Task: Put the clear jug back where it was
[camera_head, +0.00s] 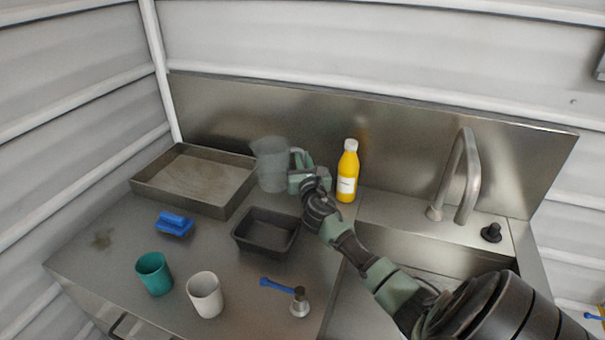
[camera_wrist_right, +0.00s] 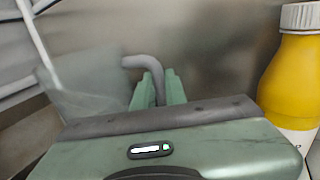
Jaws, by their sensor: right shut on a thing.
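The clear jug (camera_head: 271,165) is a grey see-through pitcher at the back of the steel counter, between the large tray and the yellow bottle. My right gripper (camera_head: 299,170) is shut on the jug's handle from the right. In the right wrist view the fingers (camera_wrist_right: 158,90) close around the grey handle, with the see-through jug body (camera_wrist_right: 85,95) to the left. The jug looks about upright. I cannot tell whether its base touches the counter. My left gripper does not show.
A large steel tray (camera_head: 148,186) stands left of the jug, and a yellow bottle (camera_head: 347,172) close on the right. In front are a dark bin (camera_head: 266,252), blue brush (camera_head: 174,223), teal cup (camera_head: 154,273), white cup (camera_head: 205,295) and blue-handled tool (camera_head: 277,285). A faucet (camera_head: 465,175) stands by the sink.

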